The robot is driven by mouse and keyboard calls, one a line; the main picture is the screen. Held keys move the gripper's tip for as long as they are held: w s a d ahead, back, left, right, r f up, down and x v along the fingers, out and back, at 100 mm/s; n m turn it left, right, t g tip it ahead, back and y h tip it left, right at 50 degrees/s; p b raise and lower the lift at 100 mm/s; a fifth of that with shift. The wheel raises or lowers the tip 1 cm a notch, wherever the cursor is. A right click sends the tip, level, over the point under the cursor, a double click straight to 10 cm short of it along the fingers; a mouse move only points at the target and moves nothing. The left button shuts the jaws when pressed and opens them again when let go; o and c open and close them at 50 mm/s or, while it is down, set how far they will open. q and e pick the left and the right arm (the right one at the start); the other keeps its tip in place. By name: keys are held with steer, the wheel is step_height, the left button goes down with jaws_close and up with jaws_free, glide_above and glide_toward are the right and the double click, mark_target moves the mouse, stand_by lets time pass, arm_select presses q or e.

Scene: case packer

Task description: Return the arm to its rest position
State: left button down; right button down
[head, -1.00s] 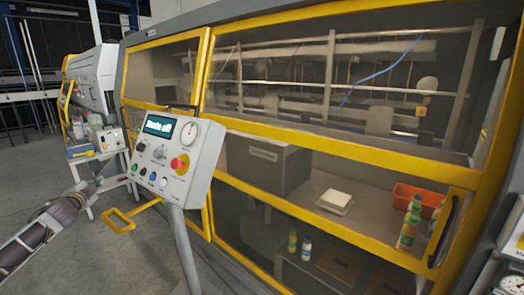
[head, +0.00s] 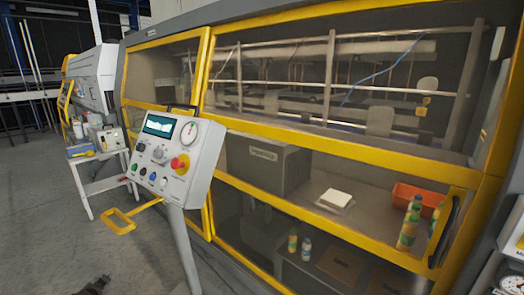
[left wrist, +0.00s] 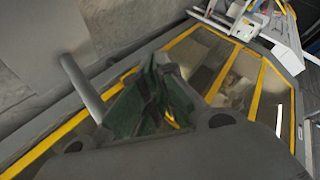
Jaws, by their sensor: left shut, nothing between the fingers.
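My left gripper (head: 97,285) shows only as a small dark tip at the bottom edge of the head view, low and to the left of the control panel. In the left wrist view its greenish fingers (left wrist: 155,97) are together with nothing between them. It is apart from the machine and touches nothing that I can see. Most of my left arm is outside the head view. My right gripper is in neither view.
A control panel (head: 178,160) on a grey post stands before the yellow-framed case packer (head: 330,145). A small table (head: 105,183) with items stands at the left. The grey floor (head: 60,245) at lower left is clear.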

arm_select(q)
steer(key=s+d+f+n+g+h, duration=0.1)
steer(key=s+d+f+g, duration=0.1)
steer(key=s+d+f, duration=0.6)
steer(key=s+d+f+g, duration=0.2)
steer(key=s+d+f, duration=0.1)
steer(key=s+f, duration=0.75)
steer(key=s+d+f+n+g+h, duration=0.1)
steer(key=s+d+f, duration=0.55)
steer(key=f, duration=0.55)
steer(key=s+d+f+g+h, duration=0.1)
steer(key=s+d+f, duration=0.2)
steer(key=s+d, duration=0.4)
steer(key=s+d+f+g+h, duration=0.1)
steer(key=s+d+f, duration=0.3)
steer(key=s, duration=1.2)
steer(key=s+d+f+g, duration=0.2)
steer(key=s+d+f, duration=0.2)
steer(key=s+d, duration=0.6)
steer(key=shift+s+d+n+g+h, duration=0.4)
steer(key=shift+s, duration=0.5)
